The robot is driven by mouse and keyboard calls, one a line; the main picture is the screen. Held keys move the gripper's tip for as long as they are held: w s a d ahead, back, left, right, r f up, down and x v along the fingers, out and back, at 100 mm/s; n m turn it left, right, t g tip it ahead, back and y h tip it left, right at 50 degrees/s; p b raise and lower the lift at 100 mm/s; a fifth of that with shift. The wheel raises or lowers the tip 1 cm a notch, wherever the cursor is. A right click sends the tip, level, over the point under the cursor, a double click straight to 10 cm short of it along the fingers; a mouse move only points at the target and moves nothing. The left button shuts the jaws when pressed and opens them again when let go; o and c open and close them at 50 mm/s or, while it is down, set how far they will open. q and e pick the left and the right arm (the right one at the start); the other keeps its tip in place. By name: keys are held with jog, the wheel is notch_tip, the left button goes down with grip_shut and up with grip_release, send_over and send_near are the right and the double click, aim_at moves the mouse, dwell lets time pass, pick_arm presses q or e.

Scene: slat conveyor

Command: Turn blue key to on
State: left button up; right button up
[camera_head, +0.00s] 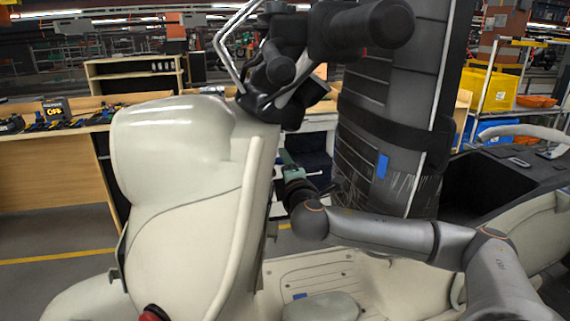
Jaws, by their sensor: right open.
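A cream scooter body (190,165) stands in the left and middle of the view. A black handlebar part (280,75) with a thick black grip is above it. I cannot make out a blue key; the area around my gripper is small and dark. My right gripper (285,157) is at the end of the grey arm from the right, beside the right edge of the cream panel. It is open, and nothing clear shows between its fingers. Whether it touches anything cannot be told. My left gripper is out of view.
A tall black padded part (385,120) with straps and a blue patch (383,165) stands behind my arm. The cream footboard (335,275) lies below. A wooden bench (50,170) is at left. Yellow (490,90) and blue crates (495,130) are at back right.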

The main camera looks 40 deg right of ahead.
jog(key=shift+w, duration=0.1)
dwell(0.3)
grip_shut()
dwell(0.4)
dwell(0.5)
